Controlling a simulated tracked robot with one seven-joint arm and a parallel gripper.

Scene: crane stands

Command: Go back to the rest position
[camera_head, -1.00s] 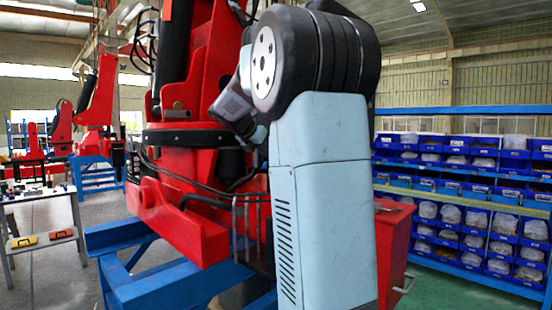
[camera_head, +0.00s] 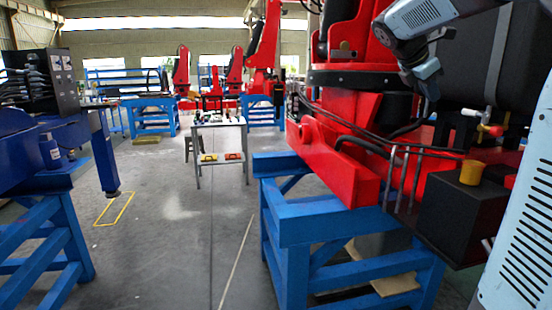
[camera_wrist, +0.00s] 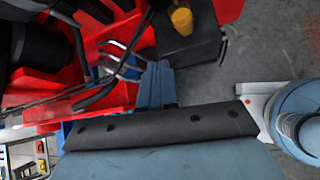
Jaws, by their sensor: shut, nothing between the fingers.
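My gripper (camera_wrist: 156,84) shows in the wrist view as two blue-grey fingers close together, with nothing between them. In the head view my gripper (camera_head: 430,90) is at the upper right, in front of the red crane (camera_head: 350,155). The wrist view shows red crane parts and hoses beyond the fingertips. I cannot tell the gap between fingers and crane. My pale blue arm fills the right edge of the head view.
The crane's blue stand (camera_head: 300,235) is close at centre right. A black box (camera_head: 465,215) with a yellow cap (camera_head: 471,173) sticks out beside it. Another blue stand (camera_head: 40,235) is at left. Grey floor between them is clear up to a small table (camera_head: 220,125).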

